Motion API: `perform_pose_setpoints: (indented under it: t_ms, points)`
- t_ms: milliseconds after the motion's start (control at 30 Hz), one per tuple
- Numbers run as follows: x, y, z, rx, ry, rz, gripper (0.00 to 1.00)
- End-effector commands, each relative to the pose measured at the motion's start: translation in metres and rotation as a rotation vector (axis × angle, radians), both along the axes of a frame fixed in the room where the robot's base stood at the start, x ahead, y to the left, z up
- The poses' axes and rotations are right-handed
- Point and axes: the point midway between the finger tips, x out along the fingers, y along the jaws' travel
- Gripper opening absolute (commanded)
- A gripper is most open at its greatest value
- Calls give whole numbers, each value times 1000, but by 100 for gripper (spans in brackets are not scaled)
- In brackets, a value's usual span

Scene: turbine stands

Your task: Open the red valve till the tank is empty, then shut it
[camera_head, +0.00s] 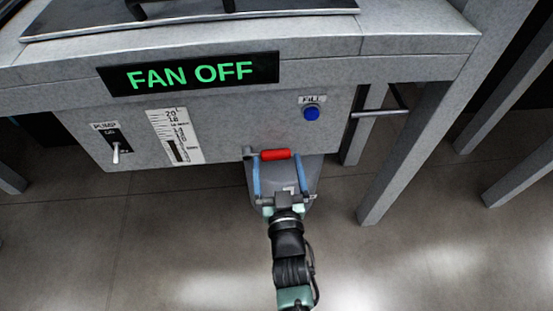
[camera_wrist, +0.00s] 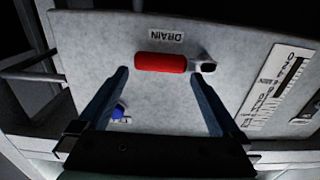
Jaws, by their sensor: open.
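The red valve handle (camera_head: 275,154) lies level at the lower edge of the grey tank front. In the wrist view the red handle (camera_wrist: 160,62) sits beside the DRAIN label (camera_wrist: 165,36), with a dark metal fitting (camera_wrist: 205,66) at its right end. My gripper (camera_head: 274,161) is open, its blue fingers either side of the handle. In the wrist view my gripper (camera_wrist: 158,74) has its tips near the handle's two ends, with no clear grip on it. The level gauge (camera_head: 182,136) is on the tank front; its exact reading is too small to tell.
A blue FILL button (camera_head: 311,113) is right of and above the valve. A PUMP switch (camera_head: 116,150) is at the left, its lever pointing down. A lit sign (camera_head: 189,75) reads FAN OFF. Grey stand legs (camera_head: 392,165) rise at the right. The floor in front is clear.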

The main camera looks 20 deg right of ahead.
Motion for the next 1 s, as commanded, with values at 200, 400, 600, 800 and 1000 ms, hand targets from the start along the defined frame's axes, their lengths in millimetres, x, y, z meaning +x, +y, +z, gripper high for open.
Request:
perform_pose_setpoints:
  t_ms: [200, 400, 600, 800, 1000]
  points:
    - [20, -5, 1, -2, 0, 1, 100]
    - [24, -7, 0, 0, 0, 0, 100]
    - [24, -7, 0, 0, 0, 0, 95]
    - [24, -7, 0, 0, 0, 0, 59]
    - [24, -7, 0, 0, 0, 0, 23]
